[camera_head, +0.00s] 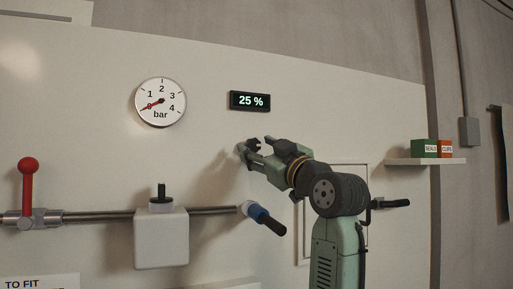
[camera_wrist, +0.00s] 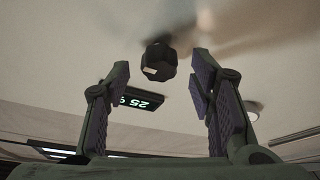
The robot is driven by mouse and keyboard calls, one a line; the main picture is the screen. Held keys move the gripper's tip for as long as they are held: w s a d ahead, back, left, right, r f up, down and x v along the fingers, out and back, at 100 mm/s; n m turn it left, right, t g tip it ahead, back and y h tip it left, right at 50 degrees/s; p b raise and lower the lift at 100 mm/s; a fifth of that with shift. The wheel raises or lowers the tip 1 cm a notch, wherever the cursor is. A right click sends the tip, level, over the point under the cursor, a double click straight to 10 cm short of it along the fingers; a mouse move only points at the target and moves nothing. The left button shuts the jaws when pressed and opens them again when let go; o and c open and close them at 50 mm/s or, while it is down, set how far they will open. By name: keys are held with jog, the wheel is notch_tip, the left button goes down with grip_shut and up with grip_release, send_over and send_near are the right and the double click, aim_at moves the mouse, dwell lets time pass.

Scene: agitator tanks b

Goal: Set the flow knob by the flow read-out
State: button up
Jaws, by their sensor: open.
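The flow read-out (camera_head: 250,101) is a black wall display showing 25 % in the head view. It appears upside down in the wrist view (camera_wrist: 143,98), partly behind a finger. A dark, many-sided knob (camera_wrist: 159,62) with a pale mark on its rim stands on the wall in the wrist view. It lies ahead of my open gripper (camera_wrist: 162,88), in the gap between the two fingers, and no finger visibly touches it. In the head view my gripper (camera_head: 255,148) is close to the wall below the read-out; its fingers largely hide the knob there.
A bar gauge (camera_head: 160,102) hangs left of the read-out, its red needle low. Below run a pipe with a red-knobbed lever (camera_head: 28,185), a white box (camera_head: 161,238) with a black handle on top, and a blue-collared black handle (camera_head: 264,218). A shelf (camera_head: 418,161) holds two boxes at right.

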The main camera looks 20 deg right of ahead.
jog(key=v, duration=1)
jog(key=shift+s, duration=0.25)
jog(key=shift+d+f, duration=0.1)
